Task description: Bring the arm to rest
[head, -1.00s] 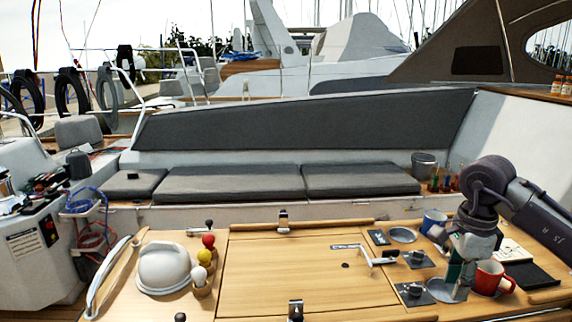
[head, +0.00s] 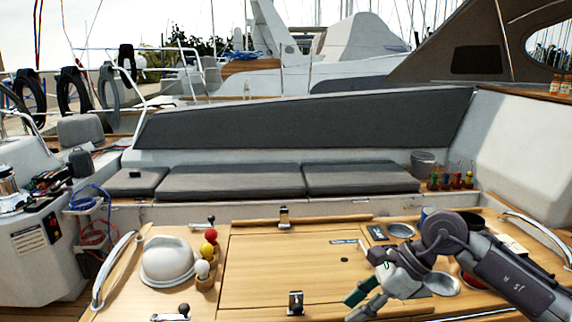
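My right arm comes in from the right over the wooden cockpit table (head: 290,262). My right gripper (head: 356,304) hangs low over the front right part of the table, right of the centre hatch. Its two fingers point down and left and look spread apart, with nothing seen between them. Whether the fingertips touch the table cannot be told. My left arm and gripper are not in view.
A red mug (head: 468,281) is mostly hidden behind my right arm. A round metal dish (head: 441,284) lies beside it. A white dome (head: 168,261) and ball-topped pieces (head: 202,268) stand at the table's left. The centre hatch top is mostly clear.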

